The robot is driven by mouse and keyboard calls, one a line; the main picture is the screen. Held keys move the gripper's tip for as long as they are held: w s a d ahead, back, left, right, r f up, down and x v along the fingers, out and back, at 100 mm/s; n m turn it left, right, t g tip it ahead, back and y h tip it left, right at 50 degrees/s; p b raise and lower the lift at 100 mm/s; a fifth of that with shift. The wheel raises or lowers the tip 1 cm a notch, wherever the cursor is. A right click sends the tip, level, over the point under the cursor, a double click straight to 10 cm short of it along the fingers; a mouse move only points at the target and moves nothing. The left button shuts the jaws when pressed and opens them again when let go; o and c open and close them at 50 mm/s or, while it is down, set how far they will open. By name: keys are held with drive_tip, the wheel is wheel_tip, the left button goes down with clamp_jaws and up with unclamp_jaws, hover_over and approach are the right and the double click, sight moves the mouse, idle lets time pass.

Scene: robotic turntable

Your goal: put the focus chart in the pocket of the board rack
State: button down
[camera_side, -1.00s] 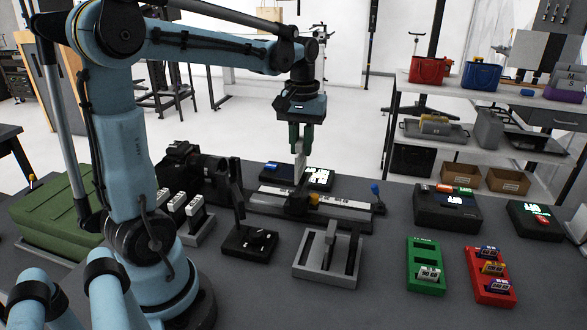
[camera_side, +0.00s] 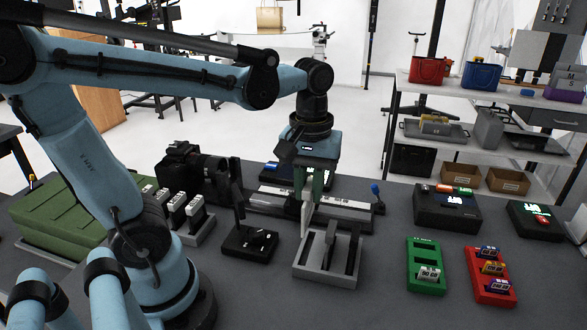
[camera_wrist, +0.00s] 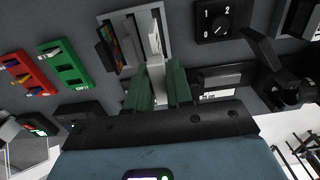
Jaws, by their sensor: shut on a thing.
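My gripper (camera_side: 314,182) has its green fingers shut on the pale focus chart (camera_side: 306,217), a thin upright plate. The chart hangs down at the back left of the grey board rack (camera_side: 323,277). I cannot tell whether its lower edge is above the rack or inside it. In the wrist view, the chart (camera_wrist: 156,74) is pinched between the green fingers (camera_wrist: 160,90), and its far end overlaps the rack (camera_wrist: 166,22). A dark board with coloured patches (camera_wrist: 108,47) is at the rack's left in that view.
A black dial box (camera_side: 250,243) stands left of the rack. A rail unit (camera_side: 345,207) lies behind it. A green tray (camera_side: 425,264) and a red tray (camera_side: 490,276) are to the right. A camera (camera_side: 190,172) stands at the back left. Bare table lies between rack and green tray.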

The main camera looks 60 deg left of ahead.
sight(309, 212)
drive_tip(key=shift+f, duration=0.15)
drive_tip(key=shift+f, duration=2.75)
drive_tip(key=shift+f, duration=1.7)
drive_tip(key=c, duration=0.9)
unclamp_jaws()
drive_tip(key=shift+c, duration=0.2)
drive_tip(key=shift+r, duration=6)
